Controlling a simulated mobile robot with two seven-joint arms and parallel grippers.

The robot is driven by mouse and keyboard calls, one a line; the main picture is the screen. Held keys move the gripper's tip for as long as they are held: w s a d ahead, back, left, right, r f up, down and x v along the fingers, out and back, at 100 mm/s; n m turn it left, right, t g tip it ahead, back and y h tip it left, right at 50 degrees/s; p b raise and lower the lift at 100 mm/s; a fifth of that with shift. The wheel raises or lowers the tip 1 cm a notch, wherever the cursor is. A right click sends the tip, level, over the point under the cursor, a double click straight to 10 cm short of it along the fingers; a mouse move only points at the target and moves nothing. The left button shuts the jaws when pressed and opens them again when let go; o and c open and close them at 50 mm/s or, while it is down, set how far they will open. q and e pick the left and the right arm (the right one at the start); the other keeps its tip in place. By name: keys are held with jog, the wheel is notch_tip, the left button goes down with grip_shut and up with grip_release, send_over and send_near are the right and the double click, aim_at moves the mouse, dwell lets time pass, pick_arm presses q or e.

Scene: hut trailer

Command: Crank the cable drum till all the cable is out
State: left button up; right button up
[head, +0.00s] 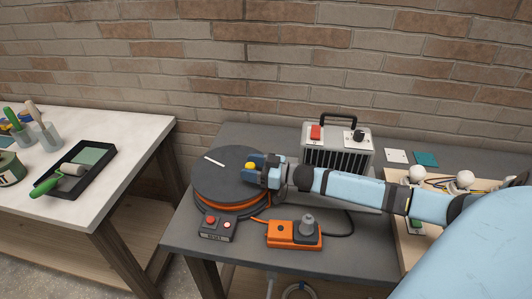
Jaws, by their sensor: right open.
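The cable drum (222,181) lies flat on the dark grey table. It has a dark round top with a white stripe (214,161), and orange cable (233,206) shows around its side. A yellow knob (251,166) stands near the right edge of the drum's top. My right gripper (257,171) comes in from the right and is open at the knob. Its fingers hide part of the knob, and I cannot tell whether they touch it. My left gripper is not in view.
A control box (216,228) with a red button and an orange socket block (294,234) with a grey plug stand in front. A grey vented unit (337,146) stands behind my arm. The left table (120,122) holds paint tools. A gap separates the tables.

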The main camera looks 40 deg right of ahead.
jog(key=b+v, duration=0.1)
jog(key=v, duration=1.2)
jog(key=shift+d, duration=0.2)
jog(key=shift+s, duration=0.15)
